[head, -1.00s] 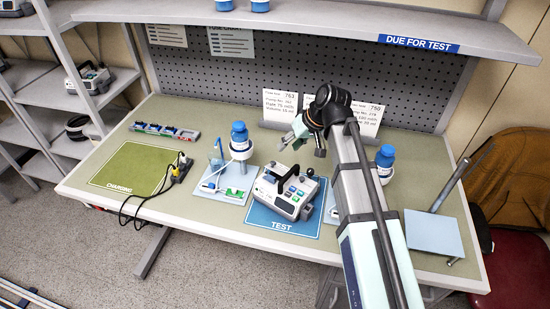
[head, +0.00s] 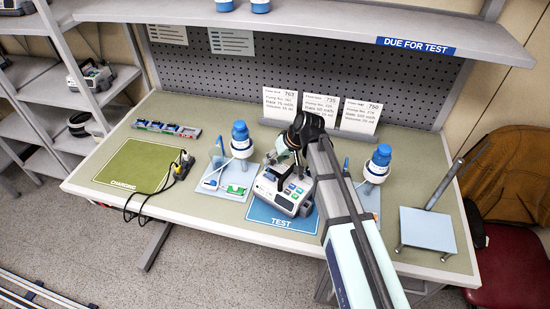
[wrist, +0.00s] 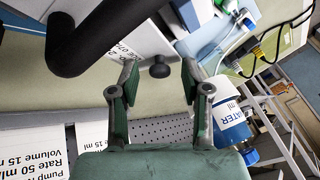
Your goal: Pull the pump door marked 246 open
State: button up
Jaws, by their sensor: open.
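A light grey pump (head: 289,197) with a dark carry handle and small coloured buttons sits on the blue TEST mat (head: 262,219) in the head view. No number 246 can be read on it. My gripper (head: 279,157) is low over the pump's back left, partly hiding it. In the wrist view my gripper (wrist: 159,75) is open, with a green pad on either side. A small black knob (wrist: 158,67) shows between the fingertips; no finger visibly touches it. A thick black bar (wrist: 105,35), apparently the handle, crosses close to the camera at upper left.
Blue-capped bottles on stands flank the pump, left (head: 241,142) and right (head: 377,165). Number cards (head: 318,110) stand behind it. A green CHARGING mat (head: 137,165) with a plug and cable (head: 182,167) lies at left. A tilted-post stand (head: 428,230) is at right.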

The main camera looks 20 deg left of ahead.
jog(key=shift+c, duration=0.3)
grip_shut()
